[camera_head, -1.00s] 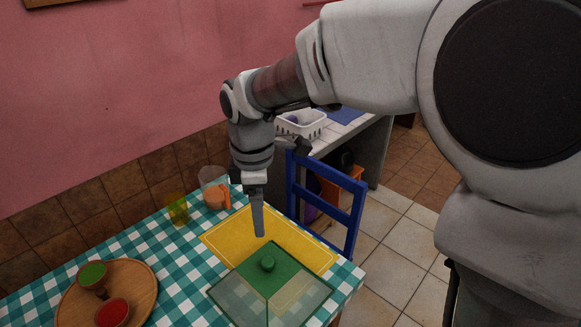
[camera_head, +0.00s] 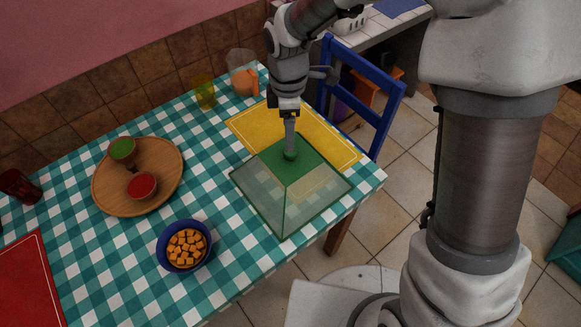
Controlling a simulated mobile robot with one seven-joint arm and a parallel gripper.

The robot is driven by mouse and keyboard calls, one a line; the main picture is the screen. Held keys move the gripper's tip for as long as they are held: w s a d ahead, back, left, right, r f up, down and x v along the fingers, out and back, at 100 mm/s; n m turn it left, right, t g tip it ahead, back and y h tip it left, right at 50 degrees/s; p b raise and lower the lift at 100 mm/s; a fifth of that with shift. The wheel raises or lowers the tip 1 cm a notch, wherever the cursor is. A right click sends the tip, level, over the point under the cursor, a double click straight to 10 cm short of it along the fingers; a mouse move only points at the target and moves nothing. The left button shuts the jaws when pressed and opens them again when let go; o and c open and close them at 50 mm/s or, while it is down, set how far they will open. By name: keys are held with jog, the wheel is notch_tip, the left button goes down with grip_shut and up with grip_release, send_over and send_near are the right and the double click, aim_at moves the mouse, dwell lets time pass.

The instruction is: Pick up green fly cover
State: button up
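The green fly cover (camera_head: 283,202) is a see-through pyramid with a green knob on top. It stands on the checked tablecloth near the table's right end, partly over a yellow placemat (camera_head: 328,140). My gripper (camera_head: 290,150) points down from above, with its fingertips at the cover's knob. The fingers look like one narrow strip edge-on and cover part of the knob. I cannot tell whether they are closed around it or only beside it.
A wooden board (camera_head: 112,190) with two small bowls lies to the left. A blue bowl of orange cubes (camera_head: 184,246) stands in front. A yellow glass (camera_head: 204,92) and a clear jug (camera_head: 243,72) stand behind. A blue chair (camera_head: 366,88) is at the table's right end.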

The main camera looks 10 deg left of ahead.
aim_at(290, 167)
jog(key=f, duration=0.5)
jog(key=shift+s+d+f, duration=0.15)
jog(key=shift+d+f, duration=0.1)
jog(key=shift+f, duration=0.15)
grip_shut()
dwell(1.1)
